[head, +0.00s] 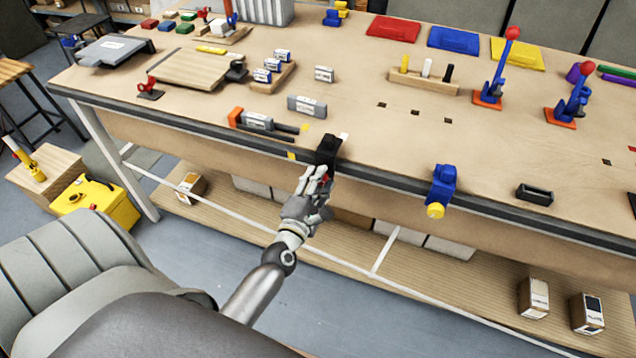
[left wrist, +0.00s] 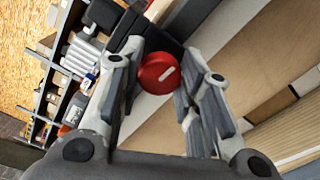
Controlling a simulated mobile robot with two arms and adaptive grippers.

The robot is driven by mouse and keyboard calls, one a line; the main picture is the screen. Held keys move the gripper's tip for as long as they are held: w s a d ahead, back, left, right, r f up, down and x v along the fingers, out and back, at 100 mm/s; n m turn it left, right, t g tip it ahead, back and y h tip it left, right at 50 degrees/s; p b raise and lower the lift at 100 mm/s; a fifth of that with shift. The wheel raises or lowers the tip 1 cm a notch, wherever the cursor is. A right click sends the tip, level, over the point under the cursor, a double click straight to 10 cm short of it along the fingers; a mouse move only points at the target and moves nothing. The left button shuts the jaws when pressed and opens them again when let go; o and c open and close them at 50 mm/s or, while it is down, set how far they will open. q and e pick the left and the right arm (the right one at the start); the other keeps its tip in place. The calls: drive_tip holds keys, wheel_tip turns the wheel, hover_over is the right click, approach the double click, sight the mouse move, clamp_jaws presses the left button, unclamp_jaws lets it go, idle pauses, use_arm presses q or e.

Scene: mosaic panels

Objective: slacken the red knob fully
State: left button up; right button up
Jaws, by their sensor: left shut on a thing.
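The red knob (left wrist: 160,74) is a round disc with a white line on its face, slanting up to the right in the left wrist view. It sits on a black clamp (head: 328,150) at the bench's front edge. In the head view only a bit of its red shows behind my fingers. My left gripper (head: 318,180) reaches the knob from the front; in the left wrist view its fingers (left wrist: 158,88) stand on both sides of the knob and are shut on it. My right gripper is in neither view.
The bench top (head: 380,135) bears grey blocks (head: 307,106), a wooden peg holder (head: 423,82) and red-handled toggle clamps (head: 492,90). A blue clamp with a yellow knob (head: 443,187) sits on the front edge to the right. A lower shelf (head: 440,280) runs beneath.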

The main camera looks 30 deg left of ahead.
use_arm(q)
drive_tip(key=shift+r+n, duration=0.2)
drive_tip(key=shift+n, duration=0.4)
drive_tip(key=o, duration=1)
drive_tip(key=shift+w+f, duration=0.15)
drive_tip(key=v, duration=1.2)
